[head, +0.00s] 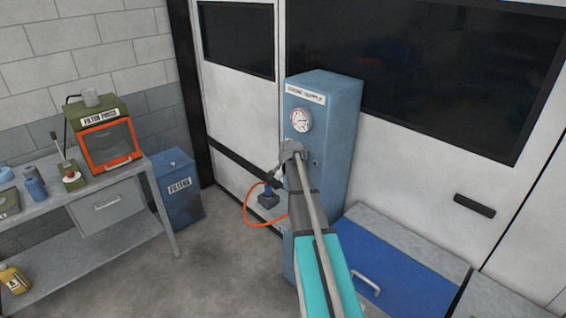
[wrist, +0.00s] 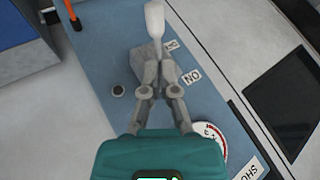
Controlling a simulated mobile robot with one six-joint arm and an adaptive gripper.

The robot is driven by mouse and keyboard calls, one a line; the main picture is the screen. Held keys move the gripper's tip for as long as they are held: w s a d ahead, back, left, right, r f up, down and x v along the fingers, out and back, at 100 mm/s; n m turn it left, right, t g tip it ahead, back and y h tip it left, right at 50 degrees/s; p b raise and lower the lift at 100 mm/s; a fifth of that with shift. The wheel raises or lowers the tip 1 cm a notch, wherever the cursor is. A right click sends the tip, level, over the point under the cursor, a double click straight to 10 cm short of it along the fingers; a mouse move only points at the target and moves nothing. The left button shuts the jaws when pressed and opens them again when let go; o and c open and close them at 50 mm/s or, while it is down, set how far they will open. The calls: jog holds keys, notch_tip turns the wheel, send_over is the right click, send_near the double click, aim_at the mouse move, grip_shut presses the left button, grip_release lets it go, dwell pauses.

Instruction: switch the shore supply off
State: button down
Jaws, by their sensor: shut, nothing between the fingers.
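The blue shore supply cabinet (head: 335,115) stands against the white wall, with a nameplate (head: 305,94) and a round gauge (head: 301,120) on its front. My gripper (head: 289,150) is in front of the cabinet, below the gauge. In the wrist view my gripper (wrist: 157,75) is shut and empty, its fingertips close to a pale switch handle (wrist: 155,20). I cannot tell whether they touch it. An ON label (wrist: 193,77) and a second, partly hidden label (wrist: 171,45) sit beside the handle. The switch's base is mostly hidden behind the fingers.
A small dark round fitting (wrist: 118,90) is on the panel. An orange hose (head: 247,208) hangs left of the cabinet.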

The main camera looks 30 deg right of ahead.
jog(key=shift+p+v, duration=1.45)
jog(key=shift+v, duration=0.95)
jog(key=shift+a, duration=0.1)
jog(key=s+a+f+n+g+y+b, duration=0.1)
jog(key=s+a+f+n+b, duration=0.3)
jog(key=s+a, duration=0.5)
jog(key=s+a+f+n+g+y+b, duration=0.1)
jog(key=s+a+f+n+g+b, duration=0.3)
jog(key=s+a+f, duration=0.4)
jog(key=s+a+f+n+g+b, duration=0.3)
jog(key=s+a+f+n+b, duration=0.2)
jog(key=s+a, duration=0.6)
jog(key=a+f+b, duration=0.1)
jog(key=a+f, duration=0.1)
jog(key=a, duration=0.1)
jog(key=shift+a+y, duration=0.4)
jog(key=shift+d+f, duration=0.1)
jog(key=shift+d, duration=0.05)
